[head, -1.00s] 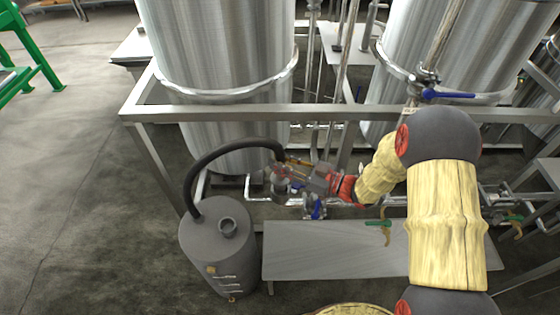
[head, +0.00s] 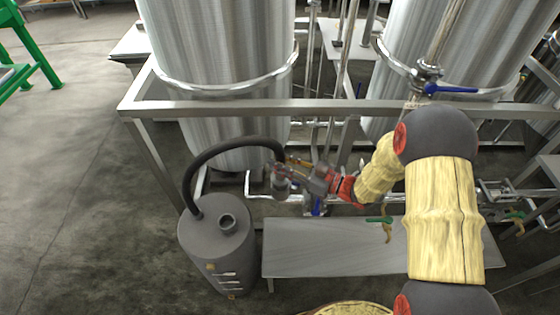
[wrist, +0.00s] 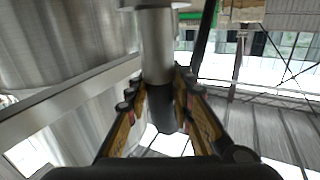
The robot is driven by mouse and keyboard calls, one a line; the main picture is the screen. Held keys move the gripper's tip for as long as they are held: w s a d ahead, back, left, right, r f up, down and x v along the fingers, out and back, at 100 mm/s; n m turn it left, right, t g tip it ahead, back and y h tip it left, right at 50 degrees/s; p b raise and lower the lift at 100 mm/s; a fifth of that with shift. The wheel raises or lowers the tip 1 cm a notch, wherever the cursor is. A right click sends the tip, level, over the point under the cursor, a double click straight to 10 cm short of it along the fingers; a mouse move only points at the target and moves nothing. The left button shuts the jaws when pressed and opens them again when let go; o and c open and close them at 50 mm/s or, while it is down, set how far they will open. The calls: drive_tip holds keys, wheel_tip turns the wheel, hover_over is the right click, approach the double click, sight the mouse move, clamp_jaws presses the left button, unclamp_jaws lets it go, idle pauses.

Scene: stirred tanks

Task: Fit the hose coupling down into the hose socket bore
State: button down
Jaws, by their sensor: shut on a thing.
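My gripper (head: 285,172) is shut on the hose coupling (wrist: 157,60), a grey metal cylinder with a wide flange at its top in the wrist view. The coupling's lower end is dark between the fingers. In the head view the coupling (head: 281,188) is small and partly hidden by the fingers. A black hose (head: 225,146) arches from a dark grey canister (head: 222,262) to the coupling. A short round collar with an open top (head: 228,221) on the canister looks like the hose socket. The coupling is apart from it, up and to the right in the picture.
A steel frame rail (head: 330,108) runs behind my gripper, in front of two large steel tanks (head: 215,60). A low grey bench (head: 330,255) stands right of the canister. A green-handled valve (head: 380,219) and pipes are close to my arm.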

drive_tip(key=shift+f+b, duration=0.35)
drive_tip(key=shift+f, duration=0.2)
drive_tip(key=shift+r, duration=0.1)
drive_tip(key=shift+r+p, duration=2.8)
drive_tip(key=shift+r, duration=0.65)
